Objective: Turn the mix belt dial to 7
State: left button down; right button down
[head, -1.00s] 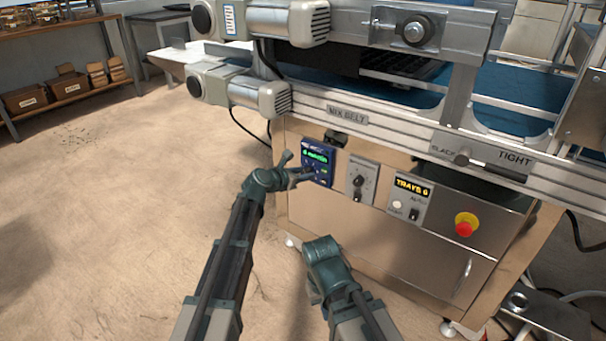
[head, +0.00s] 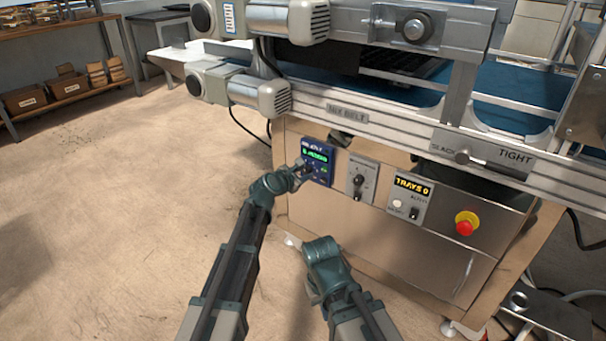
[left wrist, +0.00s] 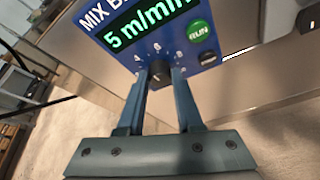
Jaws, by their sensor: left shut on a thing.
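The blue mix belt panel (head: 322,152) is on the machine front below the MIX BELT label. In the left wrist view the panel (left wrist: 218,70) has a green display (left wrist: 145,25) reading 5 m/min. Its black dial (left wrist: 160,76) sits below the display, with a number scale around it that is partly hidden. My left gripper (head: 305,168) is at the panel; in the left wrist view its fingers (left wrist: 160,82) are shut on the dial, one on each side. My right gripper (head: 318,298) hangs low in front of the machine; its fingertips are not clear.
A grey switch panel (head: 361,180) and a TRAYS panel (head: 411,200) are to the right of the blue panel. A red emergency button (head: 465,227) is farther right. The conveyor frame (head: 400,133) overhangs the panels. The floor at left is clear.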

pick_arm(q)
jog(key=shift+s+d+f+m+t+y+b, duration=0.15)
jog(key=shift+m+t+y+b, duration=0.3)
jog(key=shift+m, duration=0.55)
jog(key=shift+s+d+f+m+t+y+b, duration=0.15)
jog(key=shift+m+t+y+b, duration=0.25)
jog(key=shift+m+t+b, duration=0.9)
jog(key=shift+w+a+f+m+t+y+b, duration=0.1)
jog(key=shift+m+t+y+b, duration=0.35)
jog(key=shift+m+b, duration=1.45)
jog(key=shift+m, duration=0.5)
jog(key=c, duration=0.6)
grip_release()
jog(key=shift+o, duration=0.2)
jog(key=shift+r, duration=0.1)
